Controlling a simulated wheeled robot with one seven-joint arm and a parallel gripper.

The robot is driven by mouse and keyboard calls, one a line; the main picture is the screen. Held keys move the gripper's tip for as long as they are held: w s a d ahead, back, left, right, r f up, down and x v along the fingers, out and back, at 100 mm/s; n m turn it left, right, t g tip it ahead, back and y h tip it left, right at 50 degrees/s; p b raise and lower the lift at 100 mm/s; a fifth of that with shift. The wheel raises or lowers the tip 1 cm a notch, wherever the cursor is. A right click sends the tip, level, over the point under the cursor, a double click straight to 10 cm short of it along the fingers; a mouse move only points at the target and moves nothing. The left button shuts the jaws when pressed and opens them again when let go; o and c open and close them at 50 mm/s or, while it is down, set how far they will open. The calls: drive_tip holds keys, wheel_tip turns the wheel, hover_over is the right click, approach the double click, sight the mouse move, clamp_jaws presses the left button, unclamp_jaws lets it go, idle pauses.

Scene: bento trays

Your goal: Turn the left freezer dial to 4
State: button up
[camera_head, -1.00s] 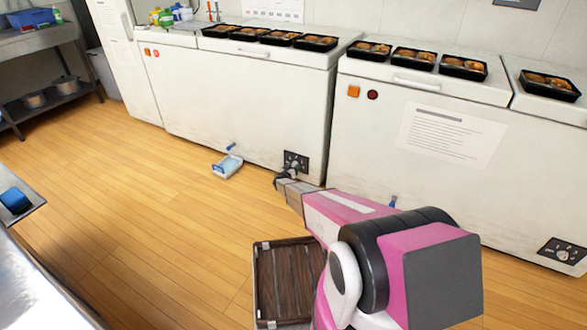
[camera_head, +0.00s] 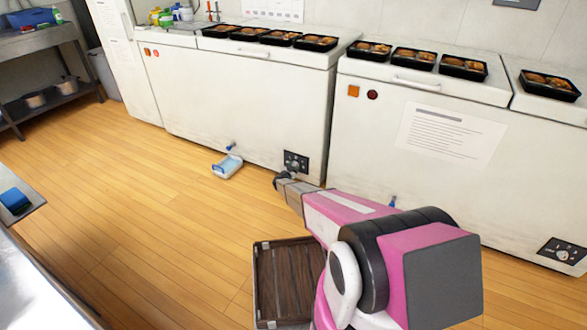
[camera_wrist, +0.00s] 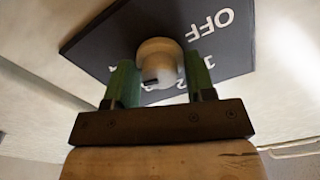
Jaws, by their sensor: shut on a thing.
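The left freezer's black dial panel (camera_head: 296,160) is low on the front of the left chest freezer (camera_head: 245,110). In the wrist view the panel (camera_wrist: 105,45) shows upside down, with OFF printed at upper right and white numbers partly hidden below. The pale round dial knob (camera_wrist: 160,55) sits between the two green fingers of my gripper (camera_wrist: 160,82), which is shut on it. A dark mark shows on the knob's lower left; I cannot tell which number it points to. In the head view my gripper (camera_head: 281,180) is small, just below the panel.
A second freezer (camera_head: 375,130) with its own dial panel (camera_head: 562,251) stands to the right. A brown wooden crate (camera_head: 285,280) is beside my arm. Black bento trays (camera_head: 316,44) line the freezer lids.

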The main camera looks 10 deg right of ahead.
drive_tip(key=shift+f, duration=0.1)
idle(0.3)
drive_tip(key=o, duration=0.7)
drive_tip(key=shift+c, duration=0.2)
drive_tip(key=v, duration=1)
drive_tip(key=shift+s+a, duration=0.2)
drive_tip(key=shift+s, duration=0.1)
